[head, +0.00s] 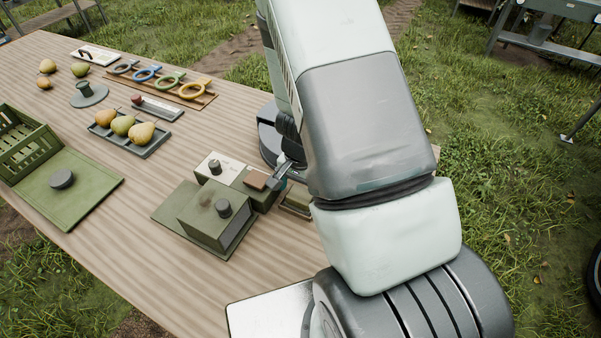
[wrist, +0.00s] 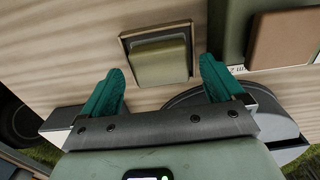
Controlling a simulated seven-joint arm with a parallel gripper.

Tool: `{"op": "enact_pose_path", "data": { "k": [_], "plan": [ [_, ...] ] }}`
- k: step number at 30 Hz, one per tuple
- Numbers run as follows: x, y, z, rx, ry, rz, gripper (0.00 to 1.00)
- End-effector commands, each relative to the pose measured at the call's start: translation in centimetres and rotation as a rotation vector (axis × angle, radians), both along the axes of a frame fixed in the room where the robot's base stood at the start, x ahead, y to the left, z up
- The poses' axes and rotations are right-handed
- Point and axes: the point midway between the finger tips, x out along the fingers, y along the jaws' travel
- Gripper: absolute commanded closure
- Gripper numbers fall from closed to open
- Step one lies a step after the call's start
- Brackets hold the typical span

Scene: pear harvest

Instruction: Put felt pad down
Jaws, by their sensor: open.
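My gripper (wrist: 162,76) is open, its two teal fingers apart with nothing held between them. An olive-green block (wrist: 160,60) lies in a shallow dark-rimmed tray (wrist: 126,42) just beyond the fingertips, in line with the gap. In the head view this block (head: 297,198) is partly hidden by my arm. A flat brown square pad (wrist: 284,40) lies on a green box to the right in the wrist view; the pad (head: 256,180) also shows in the head view. I cannot tell for sure which of these is the felt pad. My gripper (head: 282,172) is mostly hidden in the head view.
A green lidded box (head: 215,215) with a dark knob and a white-topped box (head: 214,166) stand close by. A grey tray of pears (head: 130,132), coloured rings on a board (head: 165,82) and a green crate (head: 22,142) lie further left.

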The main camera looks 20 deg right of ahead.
Motion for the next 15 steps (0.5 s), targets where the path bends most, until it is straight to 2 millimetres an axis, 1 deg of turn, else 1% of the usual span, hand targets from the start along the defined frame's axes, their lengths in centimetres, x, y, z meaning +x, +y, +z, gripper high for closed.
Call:
{"op": "enact_pose_path", "data": {
  "k": [1,9,12,15],
  "plan": [
    [0.1,0.1,1.0,-0.002,-0.005,0.005,0.05],
    [0.2,0.2,6.9,0.000,-0.007,0.005,0.05],
    [0.1,0.2,8.6,0.001,-0.006,0.003,0.05],
    [0.1,0.1,9.9,0.001,-0.005,0.002,0.05]
  ]
}}
